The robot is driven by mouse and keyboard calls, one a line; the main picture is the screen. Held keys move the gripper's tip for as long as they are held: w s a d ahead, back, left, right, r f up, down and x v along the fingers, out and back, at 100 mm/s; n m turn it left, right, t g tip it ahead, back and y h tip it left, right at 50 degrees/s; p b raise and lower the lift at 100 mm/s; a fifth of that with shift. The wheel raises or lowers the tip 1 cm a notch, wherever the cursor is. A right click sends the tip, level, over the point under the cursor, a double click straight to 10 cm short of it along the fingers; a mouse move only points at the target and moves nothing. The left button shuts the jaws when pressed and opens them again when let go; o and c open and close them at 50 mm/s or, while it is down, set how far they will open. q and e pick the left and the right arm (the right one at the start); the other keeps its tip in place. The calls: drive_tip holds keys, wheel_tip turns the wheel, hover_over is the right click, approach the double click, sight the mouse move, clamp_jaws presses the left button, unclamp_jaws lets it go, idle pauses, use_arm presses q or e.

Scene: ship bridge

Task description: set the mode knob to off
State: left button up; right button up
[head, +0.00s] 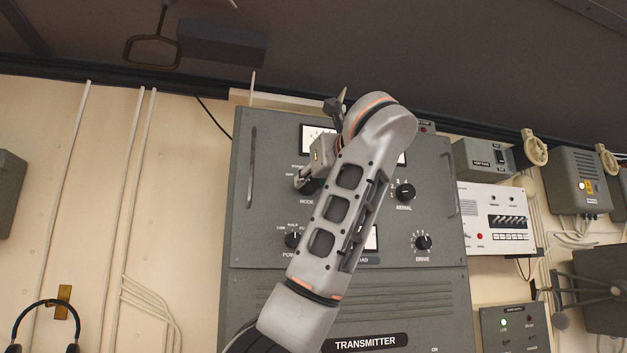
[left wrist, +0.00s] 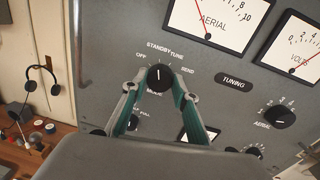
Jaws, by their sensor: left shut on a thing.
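The mode knob (left wrist: 159,78) is a round black knob with a white pointer line on the grey transmitter panel (left wrist: 120,40). Its pointer line is roughly upright, towards the STANDBY lettering and right of OFF. My left gripper (left wrist: 159,86) has its two green-lined fingers on either side of the knob, shut on it. In the head view my left gripper (head: 303,182) reaches the panel's upper left, and the mode knob (head: 312,187) is partly hidden behind it. The MODE lettering is partly covered by my arm. My right gripper is in neither view.
The aerial knob (head: 405,192), drive knob (head: 423,242) and power knob (head: 292,240) sit on the same panel. A vertical handle (head: 251,166) stands out left of the mode knob. A headset (head: 45,318) hangs at lower left.

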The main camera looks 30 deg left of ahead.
use_arm(q)
drive_tip(key=shift+n, duration=0.4)
drive_tip(key=n, duration=0.3)
drive_tip(key=shift+r, duration=0.1)
drive_tip(key=shift+s+n+h+p, duration=0.1)
drive_tip(key=shift+n+h+p, duration=0.25)
drive_tip(key=shift+n, duration=1.55)
drive_tip(key=o, duration=1.1)
drive_tip(key=v, duration=0.7)
drive_tip(key=shift+d, duration=0.15)
